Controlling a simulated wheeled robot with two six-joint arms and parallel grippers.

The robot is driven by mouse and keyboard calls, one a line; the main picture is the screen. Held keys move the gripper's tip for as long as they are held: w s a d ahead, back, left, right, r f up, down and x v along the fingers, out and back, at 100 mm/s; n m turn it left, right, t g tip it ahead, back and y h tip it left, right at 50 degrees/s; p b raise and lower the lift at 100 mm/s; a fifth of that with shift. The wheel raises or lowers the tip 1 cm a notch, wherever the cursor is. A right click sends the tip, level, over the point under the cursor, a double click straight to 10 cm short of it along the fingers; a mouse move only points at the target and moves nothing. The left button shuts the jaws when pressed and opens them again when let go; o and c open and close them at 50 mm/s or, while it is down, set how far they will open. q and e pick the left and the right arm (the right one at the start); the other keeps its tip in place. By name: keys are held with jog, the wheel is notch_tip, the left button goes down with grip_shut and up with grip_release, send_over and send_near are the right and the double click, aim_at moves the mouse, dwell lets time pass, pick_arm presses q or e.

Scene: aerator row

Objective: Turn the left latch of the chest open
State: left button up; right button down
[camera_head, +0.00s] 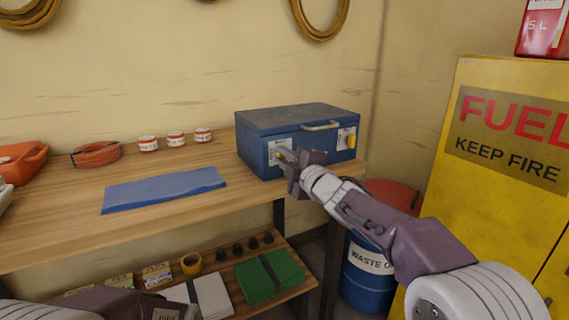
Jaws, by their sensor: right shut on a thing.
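The blue chest (262,127) stands closed on the right end of the wooden workbench, with a grey handle on its front. Its left latch (277,146) is a yellow piece on a pale plate, partly hidden by my gripper. The right latch (350,141) is yellow on a similar plate and is uncovered. My right gripper (285,158) is at the chest's front, shut on the left latch; the latch's exact angle is hard to tell. My left gripper is out of view; only part of that arm shows at the bottom left.
A folded blue cloth (163,190), several small tins (176,138), an orange coil (96,154) and an orange tray (25,163) lie on the workbench (65,220). A yellow fuel cabinet (510,205) and a blue waste drum (368,284) stand to the right.

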jog(key=shift+f+n+b, duration=0.25)
jog(key=shift+n+b, duration=0.35)
jog(key=shift+n, duration=0.9)
jog(key=c, duration=1.4)
grip_release()
jog(key=shift+c, duration=0.2)
jog(key=v, duration=0.9)
